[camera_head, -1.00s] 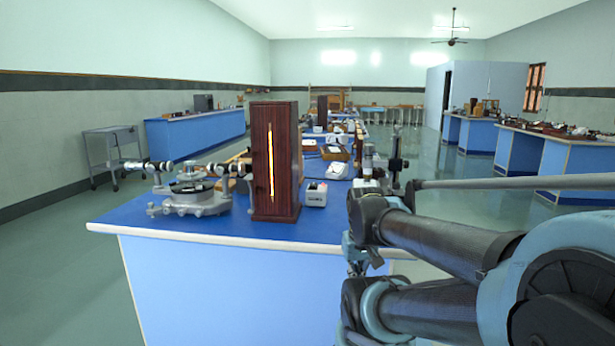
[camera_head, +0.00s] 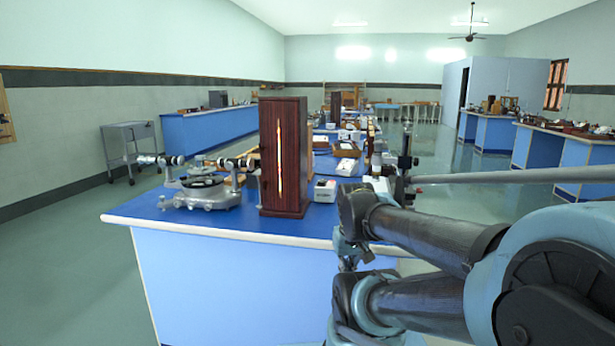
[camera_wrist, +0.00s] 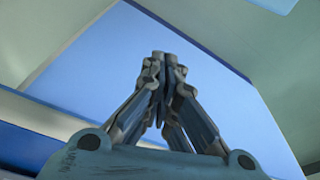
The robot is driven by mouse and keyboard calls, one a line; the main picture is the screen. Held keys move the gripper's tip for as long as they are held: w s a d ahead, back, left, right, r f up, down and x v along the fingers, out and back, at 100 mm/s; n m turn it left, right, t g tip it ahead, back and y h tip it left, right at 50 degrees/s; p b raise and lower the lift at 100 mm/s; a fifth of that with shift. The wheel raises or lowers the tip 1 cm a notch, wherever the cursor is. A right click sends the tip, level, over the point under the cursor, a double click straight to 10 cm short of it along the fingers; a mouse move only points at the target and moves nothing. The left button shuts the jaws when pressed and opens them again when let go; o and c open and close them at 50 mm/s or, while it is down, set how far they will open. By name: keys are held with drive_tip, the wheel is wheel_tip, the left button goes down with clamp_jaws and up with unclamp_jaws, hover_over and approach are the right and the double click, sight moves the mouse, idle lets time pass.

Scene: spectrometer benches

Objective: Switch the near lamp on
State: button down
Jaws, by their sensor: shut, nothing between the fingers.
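A tall dark wooden lamp box (camera_head: 297,160) with a bright, glowing vertical slit in its front stands upright on the near blue bench (camera_head: 240,226). A small white and grey box (camera_head: 325,191) sits on the bench just right of it; its details are too small to tell. My gripper (camera_wrist: 165,57) is shut and empty in the wrist view, with the blue bench side behind its fingertips. In the head view my arm lies right of the lamp box, at the bench's right front, apart from the lamp box. The fingertips are not clear there.
A metal spectrometer (camera_head: 203,186) stands on the bench left of the lamp box. An upright instrument (camera_head: 405,160) stands behind my arm at the bench's right. A metal trolley (camera_head: 130,145) stands by the left wall. The floor left of the bench is clear.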

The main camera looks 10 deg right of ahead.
drive_tip(key=shift+a, duration=0.2)
drive_tip(key=w+a+r+m+h, duration=0.1)
drive_tip(key=w+r+m, duration=0.2)
drive_tip(key=w+r, duration=3.5)
drive_tip(key=shift+w+a+r+m+t, duration=0.3)
drive_tip(key=shift+w+a+r+t, duration=0.1)
drive_tip(key=shift+r, duration=0.3)
approach(321, 180)
drive_tip(key=x, duration=0.5)
drive_tip(key=shift+w+d, duration=0.15)
drive_tip(key=shift+f, duration=0.6)
